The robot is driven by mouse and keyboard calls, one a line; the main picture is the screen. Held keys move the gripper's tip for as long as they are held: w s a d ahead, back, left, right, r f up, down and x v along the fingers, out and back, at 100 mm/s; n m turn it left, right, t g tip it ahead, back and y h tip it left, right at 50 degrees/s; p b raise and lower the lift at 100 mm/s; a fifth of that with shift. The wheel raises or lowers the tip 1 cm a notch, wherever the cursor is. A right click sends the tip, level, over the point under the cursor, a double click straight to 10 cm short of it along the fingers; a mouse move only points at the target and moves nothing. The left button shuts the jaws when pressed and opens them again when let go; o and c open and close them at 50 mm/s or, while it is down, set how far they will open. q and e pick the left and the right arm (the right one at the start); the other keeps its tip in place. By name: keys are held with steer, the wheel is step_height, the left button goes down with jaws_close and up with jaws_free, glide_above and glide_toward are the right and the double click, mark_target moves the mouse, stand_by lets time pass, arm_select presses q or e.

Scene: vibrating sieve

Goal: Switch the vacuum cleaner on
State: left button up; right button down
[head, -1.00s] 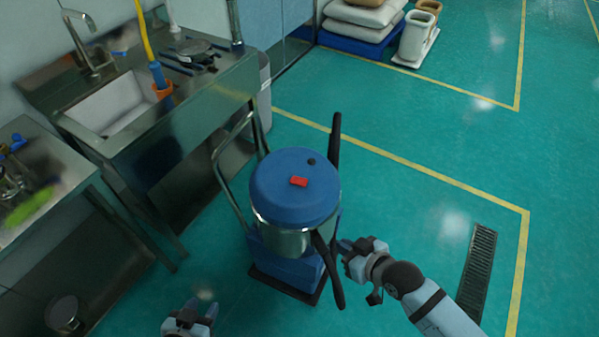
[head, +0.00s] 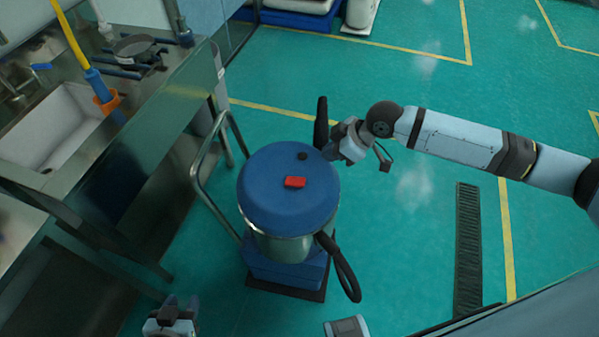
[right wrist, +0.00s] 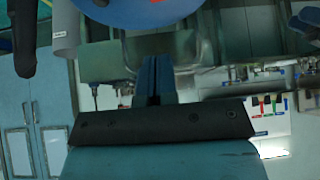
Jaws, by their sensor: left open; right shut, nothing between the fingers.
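The vacuum cleaner has a round blue lid (head: 270,205) on a metal drum (head: 290,246), with a red switch (head: 295,182) on top and a black knob near it. The lid's underside edge shows at the top of the right wrist view (right wrist: 140,12). My right gripper (head: 330,152) is shut and empty, just beyond the lid's upper right edge, near the black wand (head: 321,120). Its closed fingers also show in the right wrist view (right wrist: 154,80). My left gripper (head: 178,306) is open at the bottom, to the lower left of the vacuum cleaner.
The green floor right of the vacuum cleaner is clear around a drain grate (head: 468,250).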

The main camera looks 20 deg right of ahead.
steer(key=shift+d, duration=0.15)
glide_above(300, 182)
steer(key=d, duration=0.2)
steer(key=f, duration=0.7)
steer(key=shift+s+p, duration=0.4)
step_height(300, 182, down, 4)
steer(key=shift+r, duration=0.15)
steer(key=shift+f, duration=0.6)
